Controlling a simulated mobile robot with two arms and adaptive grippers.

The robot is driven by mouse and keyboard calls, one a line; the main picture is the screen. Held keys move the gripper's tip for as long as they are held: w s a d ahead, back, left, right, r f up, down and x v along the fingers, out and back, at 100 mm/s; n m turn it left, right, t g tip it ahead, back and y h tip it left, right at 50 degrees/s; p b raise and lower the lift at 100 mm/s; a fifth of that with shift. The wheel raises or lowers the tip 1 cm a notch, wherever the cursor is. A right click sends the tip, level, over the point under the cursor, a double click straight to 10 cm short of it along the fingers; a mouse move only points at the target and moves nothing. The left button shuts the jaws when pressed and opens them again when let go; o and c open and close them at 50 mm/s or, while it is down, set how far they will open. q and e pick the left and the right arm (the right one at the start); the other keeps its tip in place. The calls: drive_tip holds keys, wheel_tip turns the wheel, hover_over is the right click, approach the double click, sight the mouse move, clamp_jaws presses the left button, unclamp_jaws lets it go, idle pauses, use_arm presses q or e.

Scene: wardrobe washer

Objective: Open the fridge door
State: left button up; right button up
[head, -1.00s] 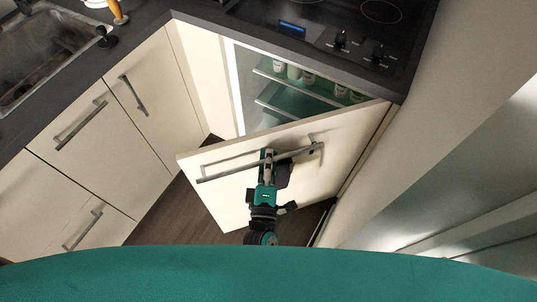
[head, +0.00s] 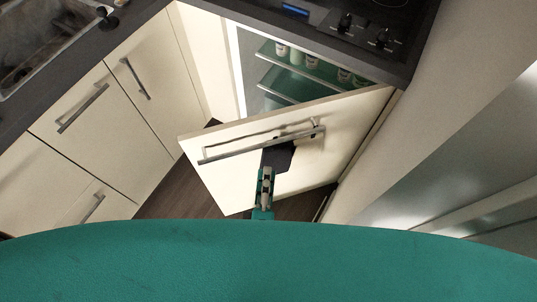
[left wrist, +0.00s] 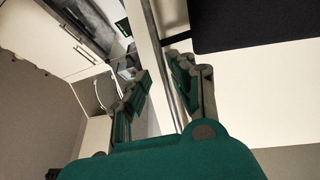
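The fridge door (head: 310,165) is a cream panel standing well open at an angle, with the lit fridge interior (head: 285,75) showing behind it. Its long grey bar handle (head: 235,151) runs across the door's outer face. My left gripper (head: 266,174) is just in front of the door, below the handle in the head view. In the left wrist view the left gripper's (left wrist: 158,72) two fingers are apart, with the handle bar (left wrist: 165,62) between them in the picture and no clear grip on it. My right gripper is not in view.
Cream cabinets (head: 75,120) with bar handles stand to the left, under a dark worktop with a sink (head: 40,50). Bottles (head: 297,57) stand on the fridge shelf. A wall (head: 470,60) is close on the right. Wooden floor (head: 180,195) is free left of the door.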

use_arm(q)
drive_tip(key=shift+s+a+f, duration=0.1)
drive_tip(key=shift+s+f, duration=0.05)
drive_tip(key=shift+s, duration=0.45)
drive_tip(key=shift+s+f, duration=0.1)
drive_tip(key=shift+s, duration=0.5)
